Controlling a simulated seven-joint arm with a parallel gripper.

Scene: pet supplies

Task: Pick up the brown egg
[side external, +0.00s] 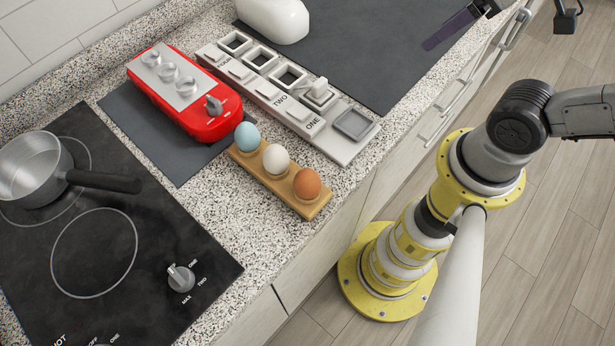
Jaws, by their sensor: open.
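The brown egg (307,184) sits upright in the front-right hollow of a wooden egg holder (318,207) on the speckled counter. A white egg (276,159) is beside it in the middle, and a pale blue egg (246,137) is at the far end. My gripper (455,28) is only partly in view at the top right, above the dark mat and counter edge, well away from the eggs. A dark purple finger shows; the rest is cut off by the frame. It is open, and nothing is seen in it.
A white and grey switch panel (352,152) lies just behind the holder. A red device with knobs (217,124) stands to its left. A black cooktop (150,235) with a saucepan (38,172) fills the left. The counter (262,225) in front of the holder is clear.

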